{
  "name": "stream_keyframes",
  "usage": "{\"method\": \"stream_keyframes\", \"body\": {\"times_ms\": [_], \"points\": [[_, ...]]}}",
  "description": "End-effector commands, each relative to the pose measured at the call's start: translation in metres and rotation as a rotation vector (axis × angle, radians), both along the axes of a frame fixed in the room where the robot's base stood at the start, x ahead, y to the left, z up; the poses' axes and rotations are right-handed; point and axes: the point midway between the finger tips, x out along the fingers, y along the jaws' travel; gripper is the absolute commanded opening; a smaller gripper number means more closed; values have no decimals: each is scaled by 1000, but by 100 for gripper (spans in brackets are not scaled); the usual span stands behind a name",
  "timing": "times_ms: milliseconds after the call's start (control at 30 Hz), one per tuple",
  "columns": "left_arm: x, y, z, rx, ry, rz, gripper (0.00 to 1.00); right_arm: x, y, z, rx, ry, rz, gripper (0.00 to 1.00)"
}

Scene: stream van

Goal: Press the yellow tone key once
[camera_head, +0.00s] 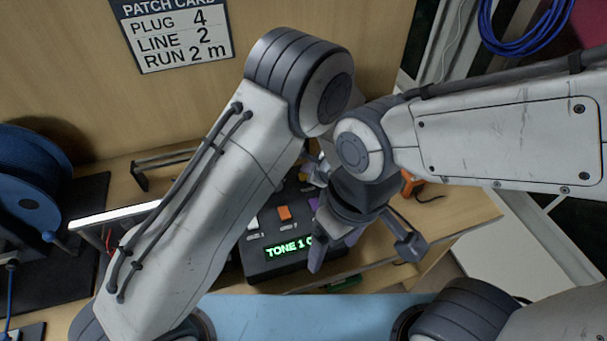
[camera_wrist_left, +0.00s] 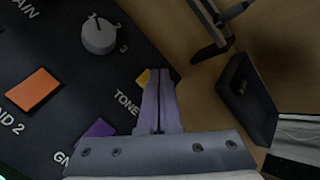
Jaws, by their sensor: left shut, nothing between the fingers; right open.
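The yellow tone key (camera_wrist_left: 143,77) shows as a small corner in the left wrist view, beside the "TONE" label on a dark panel (camera_wrist_left: 60,60). My left gripper (camera_wrist_left: 160,74) is shut and empty. Its fingertips overlap the key's right side and hide most of it; I cannot tell whether they touch it. The dark box there has a green display (camera_head: 290,247) starting "TONE 1". My right gripper (camera_head: 363,250) is open and empty, in front of the box's right side.
The panel also has an orange key (camera_wrist_left: 33,90), a purple key (camera_wrist_left: 97,132) and a grey knob (camera_wrist_left: 98,35). A white key (camera_head: 252,223) is on the box's left. A blue cable reel (camera_head: 30,165) stands far left.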

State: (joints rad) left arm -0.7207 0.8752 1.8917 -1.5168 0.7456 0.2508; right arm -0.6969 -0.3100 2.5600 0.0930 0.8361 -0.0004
Motion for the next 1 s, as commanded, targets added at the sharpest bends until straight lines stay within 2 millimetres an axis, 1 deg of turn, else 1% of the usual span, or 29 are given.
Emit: {"method": "stream_keyframes", "body": {"times_ms": [267,367,733,833,1000], "points": [[0,0,2,0,0,0,0,0,0,1,0,0,0,80],[0,0,8,0,-1,-1,0,0,0,5,0,0,0,80],[0,0,45,-1,-1,0,0,0,0,27,0,0,0,80],[0,0,50,1,0,-1,0,0,0,29,0,0,0,80],[0,0,50,1,0,0,0,0,0,28,0,0,0,80]]}}
